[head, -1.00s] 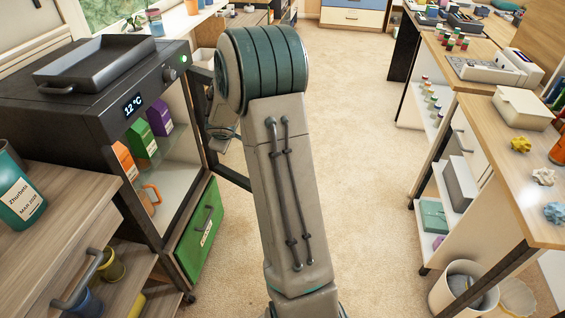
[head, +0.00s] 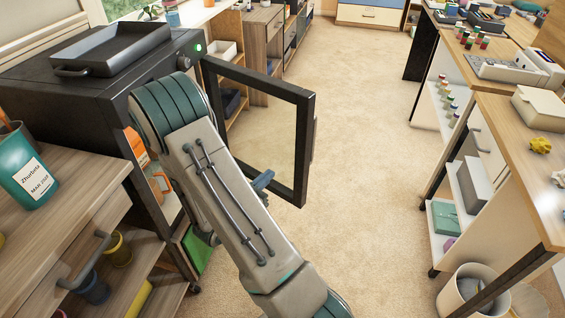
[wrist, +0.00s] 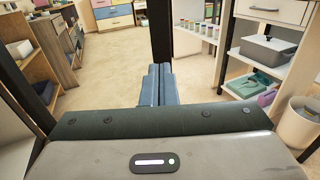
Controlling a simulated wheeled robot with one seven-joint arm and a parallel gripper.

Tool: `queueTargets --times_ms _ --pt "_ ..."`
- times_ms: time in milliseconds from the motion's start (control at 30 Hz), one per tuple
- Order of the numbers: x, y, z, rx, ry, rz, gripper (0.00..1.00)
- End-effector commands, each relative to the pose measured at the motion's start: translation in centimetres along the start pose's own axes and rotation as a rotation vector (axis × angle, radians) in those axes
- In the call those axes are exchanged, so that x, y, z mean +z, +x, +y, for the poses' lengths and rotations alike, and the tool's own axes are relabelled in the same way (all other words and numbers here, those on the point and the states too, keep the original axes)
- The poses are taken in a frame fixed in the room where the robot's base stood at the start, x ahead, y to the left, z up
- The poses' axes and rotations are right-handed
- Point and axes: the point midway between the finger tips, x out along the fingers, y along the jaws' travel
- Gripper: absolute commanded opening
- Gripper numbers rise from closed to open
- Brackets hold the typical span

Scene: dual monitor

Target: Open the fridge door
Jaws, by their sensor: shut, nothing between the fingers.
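The fridge (head: 110,85) is a black cabinet at the left of the head view, with a green light on its front corner. Its door (head: 305,150), a black frame around clear glass, stands wide open, swung out to the right. A handle shows on the door's far outer side. My gripper (head: 263,181) is shut and empty, its blue fingers on the near, inner side of the door. In the wrist view the fingers (wrist: 157,85) point towards a vertical black bar of the door frame (wrist: 161,30). Contact cannot be told. My arm hides much of the fridge's inside.
A black tray (head: 100,50) lies on the fridge. A wooden shelf unit (head: 60,190) stands at the near left. Desks with shelves (head: 510,130) and a bin (head: 465,290) line the right. The carpet (head: 370,130) between is clear.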

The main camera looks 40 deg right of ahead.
Motion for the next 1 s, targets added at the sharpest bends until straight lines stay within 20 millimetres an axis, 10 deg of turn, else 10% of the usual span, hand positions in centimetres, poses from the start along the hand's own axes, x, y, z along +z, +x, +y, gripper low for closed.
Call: queueTargets --times_ms 600,1000 --pt "-0.1 11.6 -0.2 -0.008 0.006 0.001 0.00" --pt "-0.1 13.6 -0.1 -0.005 0.004 0.003 0.00"
